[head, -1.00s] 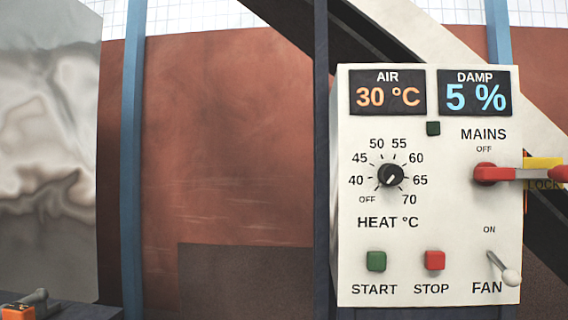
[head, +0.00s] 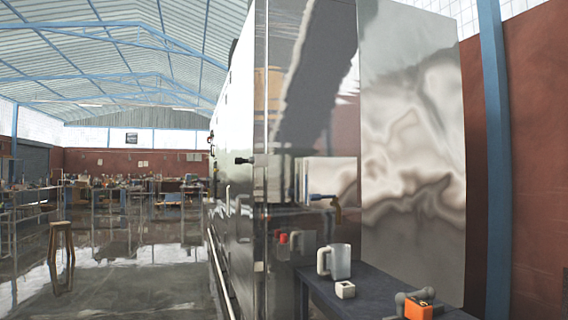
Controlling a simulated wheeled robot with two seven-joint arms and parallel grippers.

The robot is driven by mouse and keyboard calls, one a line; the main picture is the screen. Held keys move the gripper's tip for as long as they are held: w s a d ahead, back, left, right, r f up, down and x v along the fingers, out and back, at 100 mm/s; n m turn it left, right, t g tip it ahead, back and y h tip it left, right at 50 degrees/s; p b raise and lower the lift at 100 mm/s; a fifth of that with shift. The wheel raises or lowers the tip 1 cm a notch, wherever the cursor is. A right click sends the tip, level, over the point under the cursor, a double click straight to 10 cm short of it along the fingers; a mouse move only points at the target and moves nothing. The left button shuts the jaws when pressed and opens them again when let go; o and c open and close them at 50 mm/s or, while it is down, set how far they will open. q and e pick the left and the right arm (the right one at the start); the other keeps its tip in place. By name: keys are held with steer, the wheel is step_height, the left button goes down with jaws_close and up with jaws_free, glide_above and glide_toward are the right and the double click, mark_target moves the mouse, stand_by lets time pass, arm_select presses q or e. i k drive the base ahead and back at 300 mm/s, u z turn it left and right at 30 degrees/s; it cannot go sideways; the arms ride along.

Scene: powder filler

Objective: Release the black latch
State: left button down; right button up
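A tall shiny metal cabinet (head: 410,90) fills the middle and right of the head view. A small black part (head: 243,160) sticks out at the cabinet's near left edge; it looks like a latch, but it is too small to tell how it is set. A blue and brown handle-like shape (head: 327,198) shows on the mirror-like front, lower down; I cannot tell whether it is a part or a reflection. Neither of my grippers is in view.
A dark bench (head: 350,297) stands at the cabinet's lower right, with a pale jug (head: 340,261), a small white block (head: 345,290) and an orange and grey item (head: 418,310). A wooden stool (head: 62,248) stands on the open floor at left.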

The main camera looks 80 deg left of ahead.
mark_target(238, 161)
steer(key=u, duration=3.15)
steer(key=i, duration=0.75)
steer(key=u, duration=0.35)
steer(key=i, duration=2.25)
steer(key=z, duration=1.05)
steer(key=i, duration=0.5)
steer(key=z, duration=0.35)
